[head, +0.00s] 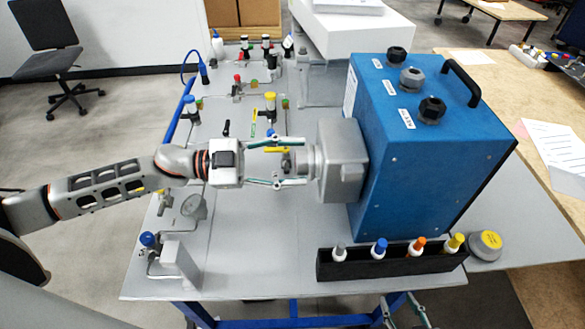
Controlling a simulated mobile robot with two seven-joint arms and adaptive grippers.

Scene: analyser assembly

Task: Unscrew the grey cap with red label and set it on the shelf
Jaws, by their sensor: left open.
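My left gripper (305,163) reaches in from the left, with its jaws open. Its two teal-edged fingers lie above and below a small grey round part (305,158) on the front of the grey housing (343,160). I cannot tell whether they touch it. No red label shows on this part, so I cannot tell if it is the named cap. The housing is fixed to the blue analyser box (430,155). A round grey cap with a yellow label (485,243) lies on the grey shelf (530,225) at the right. My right gripper (405,312) shows partly at the bottom edge; its opening is unclear.
A black rack (350,266) with several capped bottles stands at the table's front right edge. Black and grey fittings and a handle (463,82) top the blue box. Valves and tubing cover the table's left and back. The shelf is clear beside the yellow-labelled cap.

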